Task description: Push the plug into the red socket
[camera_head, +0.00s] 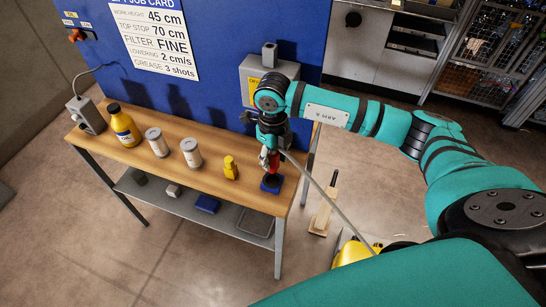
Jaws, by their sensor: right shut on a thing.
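My right gripper (269,147) points down over the right end of the wooden workbench (215,172). It is shut on a small red and dark thing (268,161), which is partly hidden by the fingers. The held thing is just above or touching a small blue block (271,184); I cannot tell which. I cannot tell whether the held thing is the plug. A small orange-red fitting (76,35) is on the blue panel at the upper left, and I cannot tell whether it is the red socket. My left gripper is not in view.
On the bench stand a grey box (87,115) with a cable, a yellow bottle (123,126), two grey cans (157,143) (192,153) and a small yellow bottle (231,168). The blue panel (225,45) rises behind. A wooden-based tool (323,212) is on the floor.

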